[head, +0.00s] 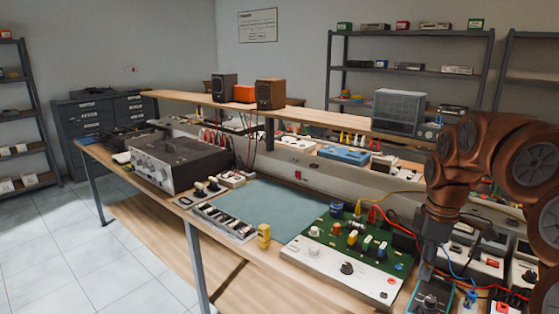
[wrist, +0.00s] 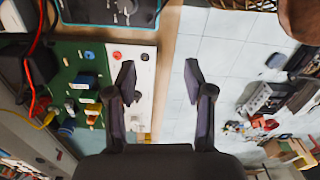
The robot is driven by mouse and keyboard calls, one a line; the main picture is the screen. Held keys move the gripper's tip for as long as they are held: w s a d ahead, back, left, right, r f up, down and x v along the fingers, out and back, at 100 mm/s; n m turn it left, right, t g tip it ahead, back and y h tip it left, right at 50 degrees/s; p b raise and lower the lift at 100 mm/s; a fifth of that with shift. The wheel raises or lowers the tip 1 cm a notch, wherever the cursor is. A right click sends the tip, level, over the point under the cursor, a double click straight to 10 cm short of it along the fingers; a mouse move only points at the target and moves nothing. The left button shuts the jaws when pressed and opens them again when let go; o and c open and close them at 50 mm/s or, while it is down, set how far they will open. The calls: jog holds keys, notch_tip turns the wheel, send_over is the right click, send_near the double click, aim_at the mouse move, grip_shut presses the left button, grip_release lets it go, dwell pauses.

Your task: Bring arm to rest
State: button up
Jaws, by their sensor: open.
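My gripper (wrist: 160,78) is open and empty in the wrist view, its two dark fingers apart. Between them show the edge of a white panel, the bench edge and the tiled floor. In the head view my copper-brown arm reaches in from the right, and my gripper (head: 428,265) hangs low at the right end of the workbench (head: 262,268). It is beside the green circuit board with a white front panel (head: 345,268). The board also shows at the left of the wrist view (wrist: 85,80). I cannot tell the exact height of the fingers above the bench.
A small box with knobs (head: 432,297) is close below my gripper, with red and blue wires nearby. A yellow component (head: 264,235), a teal mat (head: 262,205) and a grey instrument (head: 178,160) are further left. The tiled floor (head: 60,245) is clear at front left.

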jog(key=s+a+r+m+p, duration=0.2)
jog(key=s+a+m+p, duration=0.15)
jog(key=s+a, duration=0.75)
jog(key=s+a+f+m, duration=0.1)
jog(key=s+m, duration=0.1)
jog(key=s, duration=0.4)
jog(key=s+a+f+m+g+p, duration=0.1)
jog(key=s+f+m, duration=0.1)
jog(key=s, duration=0.3)
jog(key=s+a+f+m, duration=0.2)
jog(key=s+m, duration=0.2)
jog(key=s, duration=0.2)
jog(key=shift+s+g+p, duration=0.35)
jog(key=shift+g+p, duration=0.05)
